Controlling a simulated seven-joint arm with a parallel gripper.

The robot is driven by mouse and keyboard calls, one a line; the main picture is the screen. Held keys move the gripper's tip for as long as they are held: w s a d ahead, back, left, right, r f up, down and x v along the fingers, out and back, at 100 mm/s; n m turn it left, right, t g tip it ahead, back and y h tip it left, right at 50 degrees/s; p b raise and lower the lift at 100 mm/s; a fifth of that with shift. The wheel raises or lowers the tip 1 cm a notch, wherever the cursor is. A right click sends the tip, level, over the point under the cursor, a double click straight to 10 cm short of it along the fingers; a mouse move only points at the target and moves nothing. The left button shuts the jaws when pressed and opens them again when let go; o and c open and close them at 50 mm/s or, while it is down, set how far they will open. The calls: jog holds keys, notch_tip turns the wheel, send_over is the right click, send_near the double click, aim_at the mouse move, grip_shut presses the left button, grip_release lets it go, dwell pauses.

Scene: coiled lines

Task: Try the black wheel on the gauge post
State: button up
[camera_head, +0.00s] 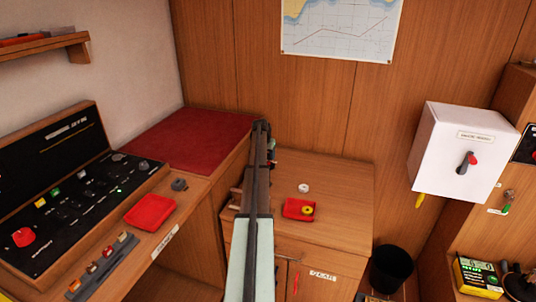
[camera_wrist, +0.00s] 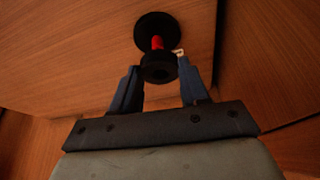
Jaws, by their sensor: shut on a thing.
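My gripper (camera_wrist: 159,78) has its two blue fingers closed on the black wheel (camera_wrist: 158,69), which sits between the fingertips in the wrist view. Just beyond the wheel is a red post, the gauge post (camera_wrist: 157,43), rising from a round black base (camera_wrist: 156,26) on a wooden surface. The wheel overlaps the near end of the post in this view. I cannot tell whether it is around the post or just above it. In the head view my arm hides the wheel and the post.
A red tray (camera_head: 289,212) with a yellow wheel (camera_head: 307,210) stands on the wooden cabinet top (camera_head: 345,190); a white ring (camera_head: 303,188) lies behind it. Another red tray (camera_head: 150,212) is on the left desk. A black bin (camera_head: 391,267) stands right. The cabinet's right side is clear.

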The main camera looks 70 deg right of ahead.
jog(key=shift+f, duration=1.1)
jog(key=o, duration=1.1)
jog(key=shift+r, duration=3)
jog(key=v, duration=1.4)
jog(key=shift+f, duration=0.1)
